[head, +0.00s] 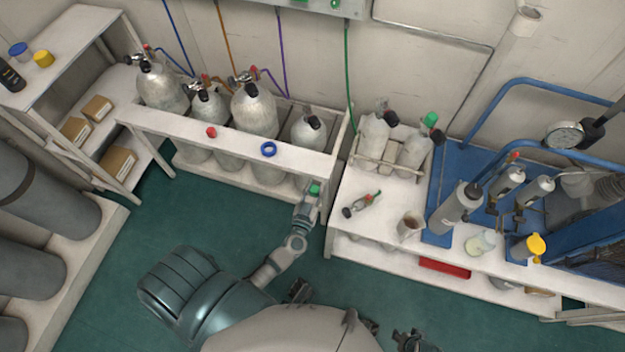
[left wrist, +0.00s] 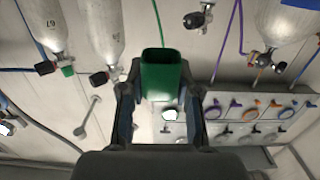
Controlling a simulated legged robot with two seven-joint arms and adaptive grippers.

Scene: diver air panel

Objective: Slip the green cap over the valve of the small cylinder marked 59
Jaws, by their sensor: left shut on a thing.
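My left gripper (head: 313,192) is shut on the green cap (head: 314,189), in front of the white cylinder rack. In the left wrist view the cap (left wrist: 160,75) sits between both fingers, its open end showing. No 59 is readable. Silver cylinders with black valve knobs include one in the rack (head: 308,131) and two in a stand on the right bench, left (head: 374,135) and right (head: 413,152). In the left wrist view, which looks upside down, one cylinder (left wrist: 42,25) reads 67 and has green at its valve. My right gripper cannot be made out clearly.
The right bench (head: 378,225) holds a small fitting, a cup and bottles near a blue tray (head: 440,200). Green floor lies open left of my arm.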

